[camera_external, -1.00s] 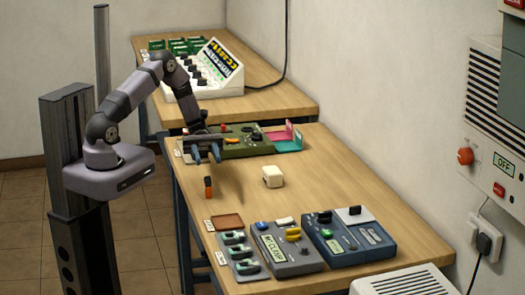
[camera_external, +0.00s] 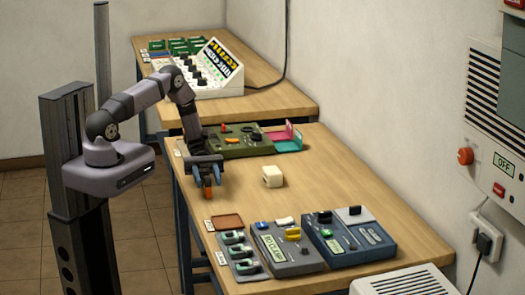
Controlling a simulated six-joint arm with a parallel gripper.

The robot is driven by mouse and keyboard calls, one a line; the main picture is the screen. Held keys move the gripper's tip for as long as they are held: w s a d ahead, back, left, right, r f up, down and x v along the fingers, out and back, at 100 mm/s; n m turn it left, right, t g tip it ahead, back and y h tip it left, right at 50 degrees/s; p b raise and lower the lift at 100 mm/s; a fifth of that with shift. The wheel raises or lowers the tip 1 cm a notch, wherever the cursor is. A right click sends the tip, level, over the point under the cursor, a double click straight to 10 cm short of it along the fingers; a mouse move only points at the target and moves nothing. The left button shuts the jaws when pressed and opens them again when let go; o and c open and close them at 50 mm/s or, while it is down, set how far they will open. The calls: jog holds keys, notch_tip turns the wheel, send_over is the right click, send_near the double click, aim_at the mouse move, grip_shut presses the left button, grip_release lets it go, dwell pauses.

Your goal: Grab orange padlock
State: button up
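The orange padlock (camera_external: 208,191) stands on the wooden table near its left edge. Its lower orange part shows and its top is hidden by my gripper. My gripper (camera_external: 207,182) points down over it, with dark blue fingers spread to either side of it. I see no finger closed against the padlock, though contact is hard to judge at this size.
A green device (camera_external: 235,143) lies behind my gripper, with pink and teal pieces (camera_external: 285,138) to its right. A white block (camera_external: 272,176) stands right of the padlock. A brown tray (camera_external: 227,222) and several control boxes (camera_external: 285,247) are nearer the front.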

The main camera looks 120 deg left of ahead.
jog(key=shift+p+x, duration=0.3)
jog(key=shift+x, duration=1.15)
jog(key=shift+r, duration=0.15)
grip_shut()
jog(key=shift+r, duration=0.2)
notch_tip(320, 180, up, 10)
jog(key=b, duration=0.1)
jog(key=shift+f, duration=0.15)
